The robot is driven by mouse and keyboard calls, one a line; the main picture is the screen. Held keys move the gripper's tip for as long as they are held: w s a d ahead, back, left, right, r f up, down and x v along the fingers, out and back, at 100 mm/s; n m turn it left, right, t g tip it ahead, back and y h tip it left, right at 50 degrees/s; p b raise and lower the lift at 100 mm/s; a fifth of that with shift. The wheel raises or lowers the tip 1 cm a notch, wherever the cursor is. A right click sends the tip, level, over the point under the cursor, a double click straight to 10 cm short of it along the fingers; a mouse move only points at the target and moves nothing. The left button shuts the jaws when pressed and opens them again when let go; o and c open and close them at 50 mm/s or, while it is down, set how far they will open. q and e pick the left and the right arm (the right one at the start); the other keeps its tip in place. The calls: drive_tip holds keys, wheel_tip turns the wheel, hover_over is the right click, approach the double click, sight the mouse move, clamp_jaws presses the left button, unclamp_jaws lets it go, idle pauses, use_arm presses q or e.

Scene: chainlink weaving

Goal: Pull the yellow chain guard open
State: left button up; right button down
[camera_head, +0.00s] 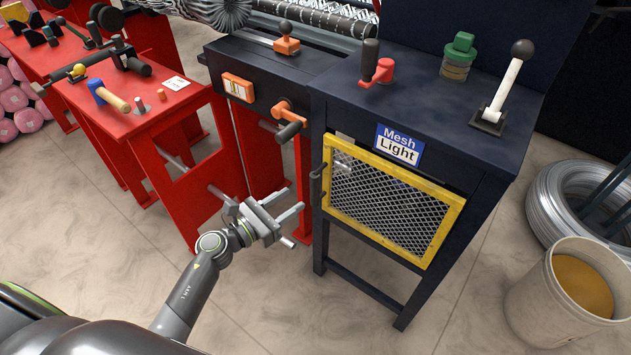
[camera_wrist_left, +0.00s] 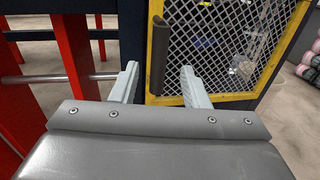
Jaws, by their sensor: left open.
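The yellow chain guard (camera_head: 440,245) is a yellow-framed mesh panel on the front of the dark machine cabinet. It looks closed, lying flush with the front. Its dark upright handle (camera_head: 317,185) is at the panel's left edge. My left gripper (camera_head: 295,199) is open and empty, to the left of the handle and apart from it in the head view. In the left wrist view the handle (camera_wrist_left: 158,55) stands ahead, between the directions of the two fingertips, with the guard frame (camera_wrist_left: 225,99) behind it. My right gripper is not in view.
A lever (camera_head: 505,85) and knobs sit on the cabinet top. A bucket (camera_head: 550,300) and a wire coil (camera_head: 560,190) stand on the floor at right. Floor before the guard is clear.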

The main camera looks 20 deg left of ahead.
sight(311, 187)
use_arm(q)
drive_tip(key=x, duration=0.9)
drive_tip(key=shift+s, duration=0.1)
clamp_jaws()
